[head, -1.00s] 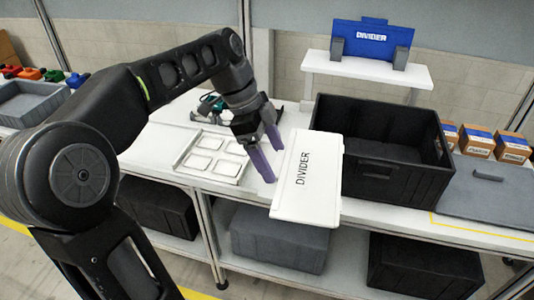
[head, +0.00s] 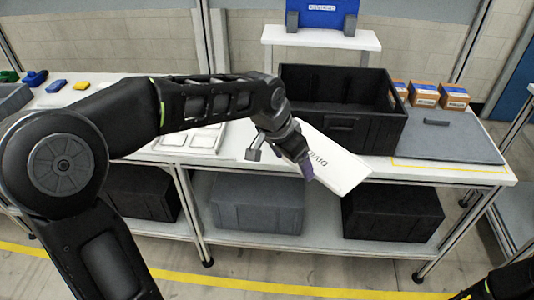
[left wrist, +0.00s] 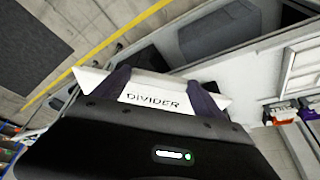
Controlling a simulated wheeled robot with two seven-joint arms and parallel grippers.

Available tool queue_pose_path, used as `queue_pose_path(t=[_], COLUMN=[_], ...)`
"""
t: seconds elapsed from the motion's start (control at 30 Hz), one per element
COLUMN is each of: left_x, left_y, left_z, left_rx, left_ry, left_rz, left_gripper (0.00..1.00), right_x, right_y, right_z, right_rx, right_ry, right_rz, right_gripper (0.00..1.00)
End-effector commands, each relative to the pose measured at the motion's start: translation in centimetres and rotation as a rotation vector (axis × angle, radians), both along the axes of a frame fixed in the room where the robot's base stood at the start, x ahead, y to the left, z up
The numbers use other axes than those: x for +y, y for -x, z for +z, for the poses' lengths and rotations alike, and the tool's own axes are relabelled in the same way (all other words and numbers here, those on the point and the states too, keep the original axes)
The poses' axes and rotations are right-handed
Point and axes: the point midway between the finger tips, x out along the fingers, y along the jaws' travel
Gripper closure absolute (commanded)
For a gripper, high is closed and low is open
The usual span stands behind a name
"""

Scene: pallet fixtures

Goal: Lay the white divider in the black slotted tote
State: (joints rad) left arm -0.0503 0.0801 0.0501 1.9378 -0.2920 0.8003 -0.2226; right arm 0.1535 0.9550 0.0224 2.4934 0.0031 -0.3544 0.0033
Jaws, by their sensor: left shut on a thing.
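The white divider (head: 341,170), lettered DIVIDER, is held tilted in front of the black tote, over the bench's front edge. My left gripper (head: 306,168) is shut on its left end. In the left wrist view the divider (left wrist: 152,100) lies between the two purple fingers of my left gripper (left wrist: 162,90). The black tote (head: 352,132) stands open and upright on the bench, behind the divider.
A blue divider (head: 322,14) stands on a raised white shelf (head: 320,38) behind the tote. Small brown boxes (head: 424,95) and a grey lid-like panel (head: 440,143) are to the right. Dark bins (head: 393,213) sit on the lower shelf.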

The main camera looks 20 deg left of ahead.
Motion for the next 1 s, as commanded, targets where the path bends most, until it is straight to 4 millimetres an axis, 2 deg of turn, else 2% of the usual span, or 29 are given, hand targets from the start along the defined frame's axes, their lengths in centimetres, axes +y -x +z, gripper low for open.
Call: queue_pose_path(t=[0.03,0.2,0.4,0.57,1.0], left_x=[-2.0,-7.2,-11.4,-12.2,-12.1], left_y=[-0.7,-2.7,-4.2,-4.6,-4.6], left_z=[-0.6,-2.4,-3.8,-4.1,-4.1], left_rx=[0.001,-0.002,-0.002,-0.001,0.000], left_ry=[-0.001,-0.003,-0.003,0.001,0.003], left_rz=[0.037,0.218,0.377,0.426,0.429], left_gripper=[0.75,0.75,0.75,0.75,0.75], right_x=[0.0,0.0,0.0,0.0,0.0], right_y=[0.0,0.0,0.0,0.0,0.0], right_z=[0.0,0.0,0.0,0.0,0.0], right_rx=[0.000,0.000,0.000,0.000,0.000], right_ry=[0.000,0.000,0.000,0.000,0.000], right_rz=[0.000,0.000,0.000,0.000,0.000], right_gripper=[1.00,1.00,1.00,1.00,1.00])
